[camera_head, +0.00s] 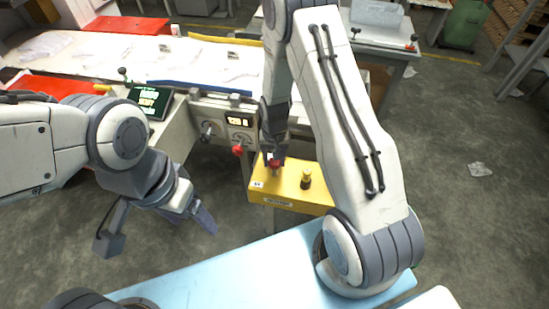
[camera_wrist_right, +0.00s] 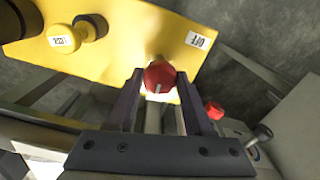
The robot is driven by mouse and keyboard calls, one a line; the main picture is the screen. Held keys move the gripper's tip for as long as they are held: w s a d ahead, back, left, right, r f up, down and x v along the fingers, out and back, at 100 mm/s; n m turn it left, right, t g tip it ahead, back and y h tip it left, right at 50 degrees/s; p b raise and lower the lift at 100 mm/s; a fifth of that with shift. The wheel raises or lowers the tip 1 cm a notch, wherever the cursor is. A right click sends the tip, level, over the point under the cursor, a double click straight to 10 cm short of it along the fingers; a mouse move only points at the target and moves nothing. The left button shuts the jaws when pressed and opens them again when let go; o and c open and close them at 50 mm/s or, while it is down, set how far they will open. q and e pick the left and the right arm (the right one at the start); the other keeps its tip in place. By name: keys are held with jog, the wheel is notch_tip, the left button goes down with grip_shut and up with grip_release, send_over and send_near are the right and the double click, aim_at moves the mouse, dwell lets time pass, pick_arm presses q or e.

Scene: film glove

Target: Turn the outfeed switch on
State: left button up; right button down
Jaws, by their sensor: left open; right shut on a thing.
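The outfeed switch is a red knob with a pale pointer line on top, on a yellow box (camera_head: 318,187). In the right wrist view the red knob (camera_wrist_right: 159,75) lies between the two fingertips of my right gripper (camera_wrist_right: 160,80), which is shut on it. In the head view the red knob (camera_head: 274,163) shows just below that gripper (camera_head: 273,152), partly covered. A white label (camera_wrist_right: 198,40) beside the knob appears to read OFF. My left gripper (camera_head: 203,216) is open and empty, low at the left, away from the box.
A yellow knob (camera_head: 306,179) with a dark base stands on the same box. Another red knob (camera_head: 238,150) sits on the machine front by a small display (camera_head: 240,121). A dark green screen (camera_head: 150,100) is at the left. The floor at the right is mostly clear.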

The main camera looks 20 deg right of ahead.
jog(key=shift+w+m, duration=0.1)
jog(key=shift+m, duration=0.5)
jog(key=shift+c, duration=1.4)
grip_release()
notch_tip(320, 180, up, 10)
jog(key=shift+r+p, duration=0.25)
jog(key=shift+p, duration=0.15)
